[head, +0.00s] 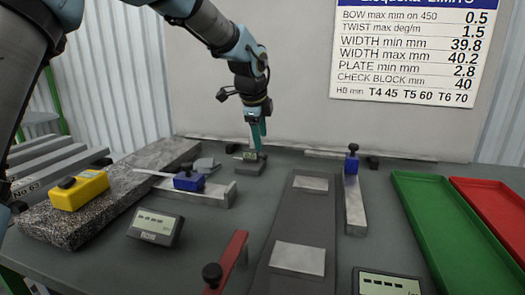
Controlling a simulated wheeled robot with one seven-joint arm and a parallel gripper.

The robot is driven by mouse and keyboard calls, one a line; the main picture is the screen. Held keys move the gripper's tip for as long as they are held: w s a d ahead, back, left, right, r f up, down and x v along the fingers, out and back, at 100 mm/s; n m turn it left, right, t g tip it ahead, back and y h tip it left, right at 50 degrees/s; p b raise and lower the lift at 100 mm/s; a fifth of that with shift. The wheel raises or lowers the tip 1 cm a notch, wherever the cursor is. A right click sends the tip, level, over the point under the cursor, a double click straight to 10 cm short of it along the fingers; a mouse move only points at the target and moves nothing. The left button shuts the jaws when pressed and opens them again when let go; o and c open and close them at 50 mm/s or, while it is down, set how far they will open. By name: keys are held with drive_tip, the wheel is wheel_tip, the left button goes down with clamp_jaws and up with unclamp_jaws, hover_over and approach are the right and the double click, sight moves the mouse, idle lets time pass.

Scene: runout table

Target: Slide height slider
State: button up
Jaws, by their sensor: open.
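My gripper (259,139) points down at the back of the table, its teal fingers open. It is at a small grey block with a little display (250,157); I cannot tell whether the fingers touch it. No part is labelled as the height slider. One blue slider with a dark knob (187,180) sits on a grey bar (213,194) at the left. Another blue slider (351,162) sits at the far end of a grey bar (355,208) at the right. My fingers are apart from both blue sliders.
A speckled slab (70,225) bears a yellow block (79,190). Displays (155,227) (388,284) stand in front. A red bar (233,258) lies near a dark strip (297,225) with two pale plates. A green tray (440,225) and a red tray (495,210) are right.

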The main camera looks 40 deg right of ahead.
drive_tip(key=shift+v, duration=1.6)
